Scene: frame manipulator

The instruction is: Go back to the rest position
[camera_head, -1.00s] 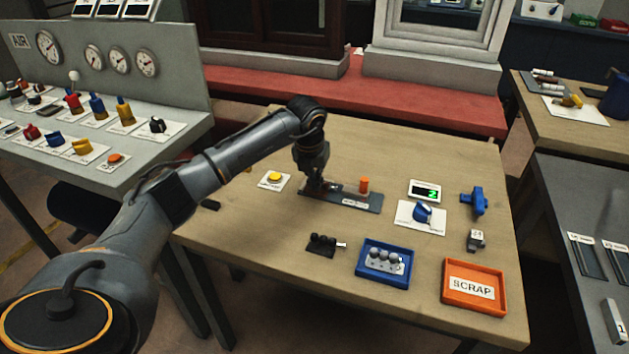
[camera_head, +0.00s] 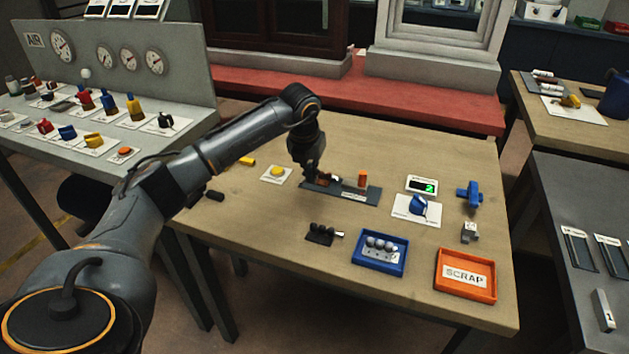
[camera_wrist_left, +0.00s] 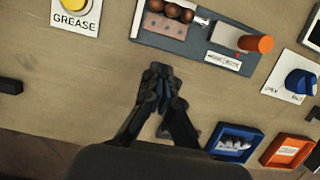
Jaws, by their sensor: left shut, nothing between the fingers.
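My left gripper (camera_head: 312,178) is shut and empty, just in front of and above the left part of a dark fixture plate (camera_head: 367,195) on the wooden table. In the left wrist view the closed fingers (camera_wrist_left: 161,72) point at bare wood beside the plate (camera_wrist_left: 237,60). The plate carries an orange upright cylinder (camera_head: 363,178) and, at its left, a part with brown balls (camera_wrist_left: 172,10), which the gripper partly hides in the head view. My right gripper is not in view.
The table also holds a yellow GREASE button (camera_head: 277,171), a blue knob (camera_head: 418,205), a blue tray (camera_head: 379,266) with grey balls, an orange SCRAP tray (camera_head: 466,293), a dark block with balls (camera_head: 320,234) and a blue clamp-like part (camera_head: 469,194). The front left of the table is clear.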

